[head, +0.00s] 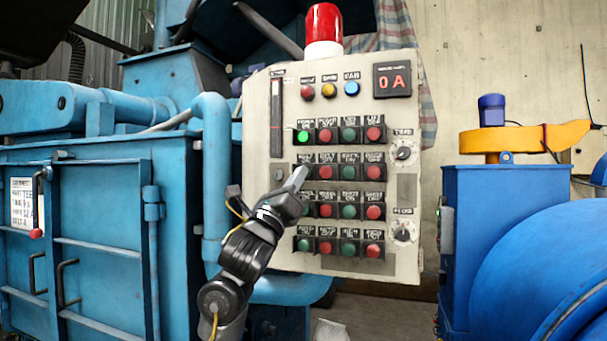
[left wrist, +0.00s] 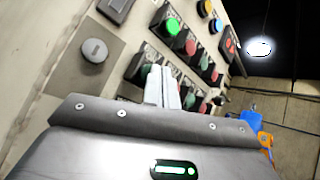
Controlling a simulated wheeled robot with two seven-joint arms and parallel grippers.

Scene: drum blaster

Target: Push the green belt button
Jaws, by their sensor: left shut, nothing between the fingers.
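A grey control panel (head: 260,225) stands upright in the middle of the head view, with rows of green and red buttons. The top row's leftmost green button (head: 303,136) is lit; it also glows in the left wrist view (left wrist: 172,26). The labels are too small to tell which green button is the belt one. My left gripper (head: 299,174) is shut and empty, its fingertips in front of the left end of the second row, hiding the button there. In the left wrist view the closed fingers (left wrist: 162,84) point at the panel; contact cannot be told. My right gripper is not in view.
A red beacon (head: 323,30) tops the panel, and a display (head: 392,80) reads 0A. Two dials (head: 403,151) sit at its right edge. A blue machine (head: 105,230) stands left; another blue machine (head: 510,210) with a yellow arm stands right.

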